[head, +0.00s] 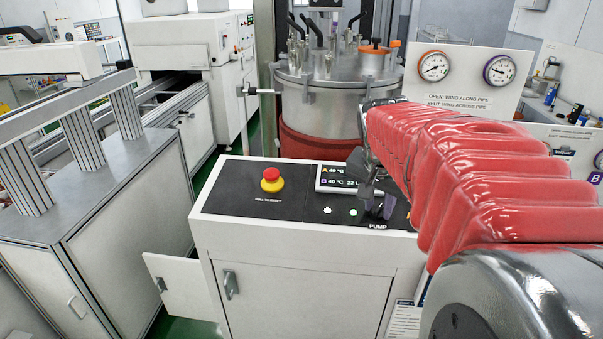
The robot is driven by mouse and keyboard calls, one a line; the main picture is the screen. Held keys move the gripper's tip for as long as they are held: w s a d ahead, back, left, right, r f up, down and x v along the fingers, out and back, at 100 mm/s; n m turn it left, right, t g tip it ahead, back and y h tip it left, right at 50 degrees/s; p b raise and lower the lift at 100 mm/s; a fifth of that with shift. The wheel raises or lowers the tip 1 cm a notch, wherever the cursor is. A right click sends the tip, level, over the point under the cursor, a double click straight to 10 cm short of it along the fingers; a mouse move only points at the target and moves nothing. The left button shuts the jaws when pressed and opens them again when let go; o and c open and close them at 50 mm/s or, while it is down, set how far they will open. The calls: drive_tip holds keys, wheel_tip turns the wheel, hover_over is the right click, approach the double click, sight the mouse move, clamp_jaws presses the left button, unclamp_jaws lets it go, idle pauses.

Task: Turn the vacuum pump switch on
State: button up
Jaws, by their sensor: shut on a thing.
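The control panel (241,196) is the black sloping top of a white cabinet in the middle of the head view. The label PUMP (378,226) is at its front right. My gripper (377,207) reaches down from the right to the panel just above this label. Its dark fingers are shut on the pump switch, which they mostly hide. I cannot tell which way the switch is turned.
A red emergency stop button (271,175) on a yellow base stands on the panel's left. A small display (337,179) is left of my gripper. A metal vessel (321,105) stands behind, with two gauges (434,67) to its right. An open cabinet door (182,287) juts out low left.

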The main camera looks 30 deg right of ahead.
drive_tip(key=o, duration=1.1)
drive_tip(key=shift+c, duration=0.2)
drive_tip(key=shift+r, duration=0.1)
drive_tip(key=v, duration=1.3)
drive_tip(key=shift+a+r, duration=0.15)
drive_tip(key=shift+r, duration=0.05)
drive_tip(key=s+a+f+n+t+y, duration=0.1)
drive_tip(key=s+a+f+n, duration=0.2)
drive_tip(key=a+f+n, duration=0.3)
drive_tip(key=s+a+f+n+t+y, duration=0.1)
drive_tip(key=s+a+f+n, duration=0.3)
drive_tip(key=a, duration=1.2)
wheel_tip(320, 180, down, 6)
drive_tip(key=n+y, duration=0.1)
drive_tip(key=n, duration=0.2)
drive_tip(key=shift+a+t+y, duration=0.3)
drive_tip(key=shift+a+t, duration=0.1)
